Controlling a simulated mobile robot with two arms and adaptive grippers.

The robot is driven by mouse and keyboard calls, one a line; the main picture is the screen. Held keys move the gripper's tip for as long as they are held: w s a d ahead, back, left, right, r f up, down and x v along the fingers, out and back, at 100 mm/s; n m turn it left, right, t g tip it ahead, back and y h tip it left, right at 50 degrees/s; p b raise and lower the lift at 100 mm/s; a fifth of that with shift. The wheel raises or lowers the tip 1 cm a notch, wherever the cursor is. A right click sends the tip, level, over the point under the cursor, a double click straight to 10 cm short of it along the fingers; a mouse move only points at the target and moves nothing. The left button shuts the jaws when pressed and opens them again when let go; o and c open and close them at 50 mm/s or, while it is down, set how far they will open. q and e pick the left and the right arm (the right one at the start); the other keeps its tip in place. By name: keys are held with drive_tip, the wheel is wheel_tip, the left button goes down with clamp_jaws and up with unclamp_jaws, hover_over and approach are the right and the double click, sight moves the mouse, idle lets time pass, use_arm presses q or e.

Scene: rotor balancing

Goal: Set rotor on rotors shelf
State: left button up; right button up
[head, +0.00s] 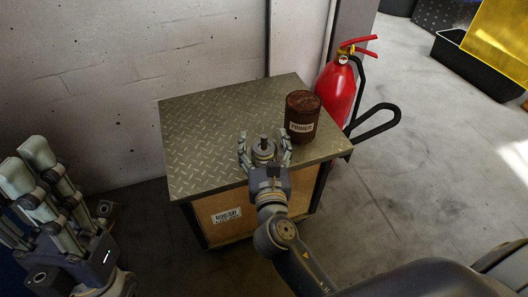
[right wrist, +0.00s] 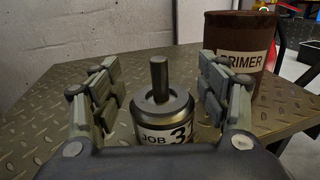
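The rotor is a dark metal cylinder with an upright shaft, labelled JOB 3 (right wrist: 163,115), and it stands upright on the metal-topped cabinet. It also shows in the head view as the rotor (head: 264,149). My right gripper (head: 265,145) is open, with its fingers on either side of the rotor; in the right wrist view (right wrist: 163,85) gaps show between the fingers and the rotor. The rotor's lower part is hidden by the gripper's palm. My left gripper (head: 28,165) is at the left edge of the head view, away from the cabinet, with its fingers apart and nothing seen between them.
A brown PRIMER can (head: 302,112) stands just right of the rotor, close to my right fingers. The cabinet top (head: 195,130) is clear on the left. A red extinguisher (head: 338,95) stands behind the right corner. A black bin (head: 470,68) sits at the back right.

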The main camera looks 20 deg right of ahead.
clamp_jaws()
drive_tip(key=shift+r, duration=0.15)
